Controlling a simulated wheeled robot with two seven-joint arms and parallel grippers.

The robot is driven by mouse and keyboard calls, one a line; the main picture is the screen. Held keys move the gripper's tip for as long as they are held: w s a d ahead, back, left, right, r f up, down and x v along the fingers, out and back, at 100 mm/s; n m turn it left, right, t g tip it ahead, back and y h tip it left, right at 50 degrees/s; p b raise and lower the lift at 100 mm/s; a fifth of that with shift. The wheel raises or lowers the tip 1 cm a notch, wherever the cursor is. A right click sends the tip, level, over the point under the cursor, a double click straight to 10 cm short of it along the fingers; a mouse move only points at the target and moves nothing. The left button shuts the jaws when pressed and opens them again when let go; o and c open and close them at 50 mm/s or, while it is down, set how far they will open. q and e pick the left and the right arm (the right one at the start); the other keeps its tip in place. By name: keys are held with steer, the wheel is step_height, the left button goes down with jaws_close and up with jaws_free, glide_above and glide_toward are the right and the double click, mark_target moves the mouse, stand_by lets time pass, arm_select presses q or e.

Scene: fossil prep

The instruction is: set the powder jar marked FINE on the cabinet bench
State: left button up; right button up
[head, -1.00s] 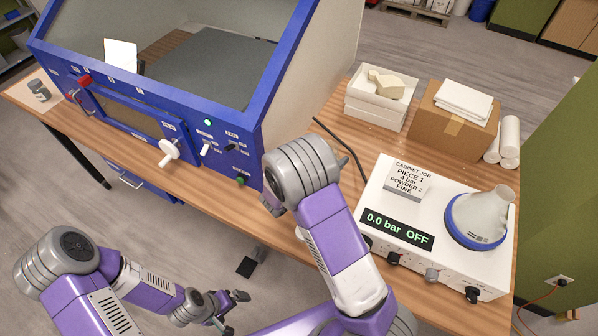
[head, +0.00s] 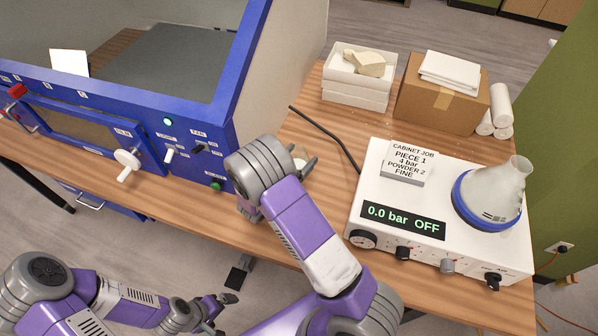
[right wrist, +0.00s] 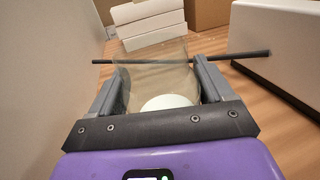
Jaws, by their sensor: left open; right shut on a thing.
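A clear jar (right wrist: 155,75) with a pale round base or content stands between the fingers of my right gripper (right wrist: 158,90) in the right wrist view. The gripper is shut on it. In the head view only a sliver of the jar (head: 299,156) shows past my right wrist, at the wooden bench (head: 290,215) right of the cabinet (head: 190,112). I cannot tell whether it touches the bench. No FINE mark is readable on it; its label side is hidden. My left gripper (head: 214,308) is open and empty, low in front of the bench.
A white control unit (head: 400,215) reading "0.0 bar OFF" carries a job card (head: 405,162) and a blue-ringed flask (head: 490,190). White trays (head: 355,90), a cardboard box (head: 437,105) and white rolls (head: 500,110) stand behind. A black hose (head: 330,130) crosses the bench.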

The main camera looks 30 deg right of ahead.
mark_target(299, 167)
steer(key=shift+w+f, duration=0.1)
steer(key=shift+f, duration=2.15)
steer(key=shift+f+b, duration=0.15)
steer(key=shift+b, duration=0.25)
steer(key=o, duration=1.7)
steer(key=shift+o, duration=0.2)
